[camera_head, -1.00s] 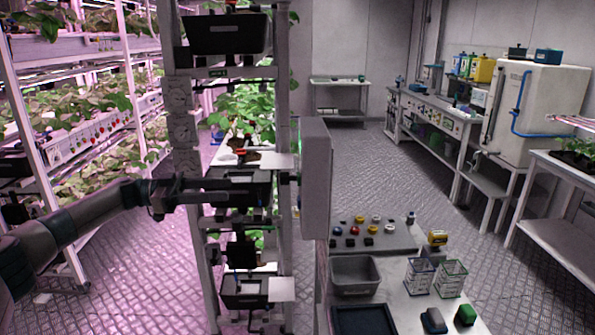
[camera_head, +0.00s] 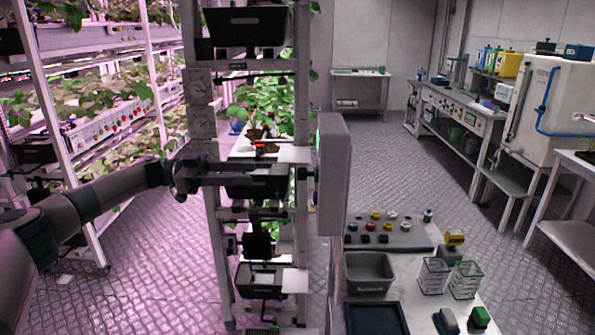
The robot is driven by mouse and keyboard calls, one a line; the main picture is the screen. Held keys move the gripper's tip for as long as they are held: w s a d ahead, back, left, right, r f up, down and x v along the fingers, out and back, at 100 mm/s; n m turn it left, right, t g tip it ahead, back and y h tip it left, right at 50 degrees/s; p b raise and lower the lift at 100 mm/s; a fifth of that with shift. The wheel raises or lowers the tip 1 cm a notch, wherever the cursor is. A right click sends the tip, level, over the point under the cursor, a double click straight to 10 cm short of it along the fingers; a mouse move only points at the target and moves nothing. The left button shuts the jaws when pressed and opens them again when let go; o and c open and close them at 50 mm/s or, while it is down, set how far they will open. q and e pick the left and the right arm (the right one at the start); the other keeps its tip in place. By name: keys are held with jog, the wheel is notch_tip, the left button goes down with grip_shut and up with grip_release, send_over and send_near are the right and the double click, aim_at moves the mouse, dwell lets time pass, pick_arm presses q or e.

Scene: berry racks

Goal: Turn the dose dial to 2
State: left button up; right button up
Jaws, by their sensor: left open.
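Pale square plates with round dials sit one above another on the left post of the rack. The upper dial (camera_head: 198,82) and the one below it (camera_head: 201,122) show in the head view. Their markings are too small to read, so I cannot tell which is the dose dial or its setting. My left gripper (camera_head: 192,178) is open beside the same post, below these dials. It hides part of the post there. I cannot tell whether it touches anything. My right gripper is out of view.
The rack holds dark trays (camera_head: 250,182) and a plant. A grey upright panel (camera_head: 333,175) stands right of it. A bench carries a button panel (camera_head: 390,234), a grey bin (camera_head: 369,272) and wire baskets (camera_head: 433,276). The aisle floor (camera_head: 420,175) is clear.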

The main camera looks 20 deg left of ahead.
aim_at(298, 174)
pick_arm(q)
jog(key=shift+p+x, duration=2.5)
jog(key=shift+x, duration=4.55)
jog(key=shift+f, duration=0.1)
jog(key=c, duration=1.1)
